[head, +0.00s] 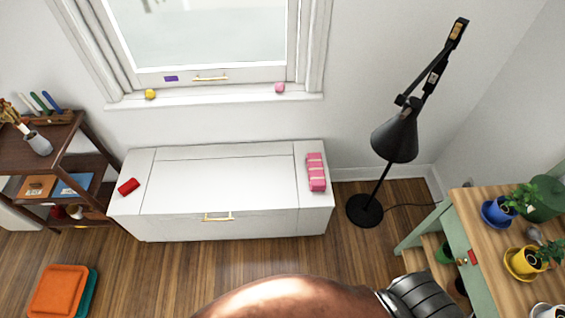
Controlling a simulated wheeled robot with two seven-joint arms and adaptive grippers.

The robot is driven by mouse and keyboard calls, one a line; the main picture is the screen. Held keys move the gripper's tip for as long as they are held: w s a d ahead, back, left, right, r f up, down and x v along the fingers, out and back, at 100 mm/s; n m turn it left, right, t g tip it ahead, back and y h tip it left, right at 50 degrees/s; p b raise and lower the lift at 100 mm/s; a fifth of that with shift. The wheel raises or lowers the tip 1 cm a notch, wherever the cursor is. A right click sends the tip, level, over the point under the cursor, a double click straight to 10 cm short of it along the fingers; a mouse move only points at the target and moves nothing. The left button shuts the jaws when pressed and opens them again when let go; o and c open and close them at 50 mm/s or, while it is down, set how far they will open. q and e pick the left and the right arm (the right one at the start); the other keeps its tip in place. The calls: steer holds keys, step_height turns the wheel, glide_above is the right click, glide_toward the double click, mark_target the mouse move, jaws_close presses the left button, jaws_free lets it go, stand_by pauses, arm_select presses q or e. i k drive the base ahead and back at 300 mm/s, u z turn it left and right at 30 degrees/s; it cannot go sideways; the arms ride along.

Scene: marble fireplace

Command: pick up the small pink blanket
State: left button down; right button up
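A small folded pink blanket (316,172) with lighter bands lies on the right end of the white bench (222,185) below the window. It lies lengthwise from back to front, and nothing covers it. No gripper fingers show in the head view. Only a copper-brown and black ribbed part of my own arm shows at the bottom edge, well in front of the bench and apart from the blanket.
A red object (128,187) lies on the bench's left end. A black floor lamp (395,140) stands right of the bench. A wooden-topped table (488,238) with potted plants is at right.

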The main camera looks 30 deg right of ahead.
mark_target(314, 164)
steer(key=u, duration=0.2)
steer(key=i, duration=0.75)
steer(key=z, duration=0.6)
steer(key=i, duration=0.65)
steer(key=z, duration=0.55)
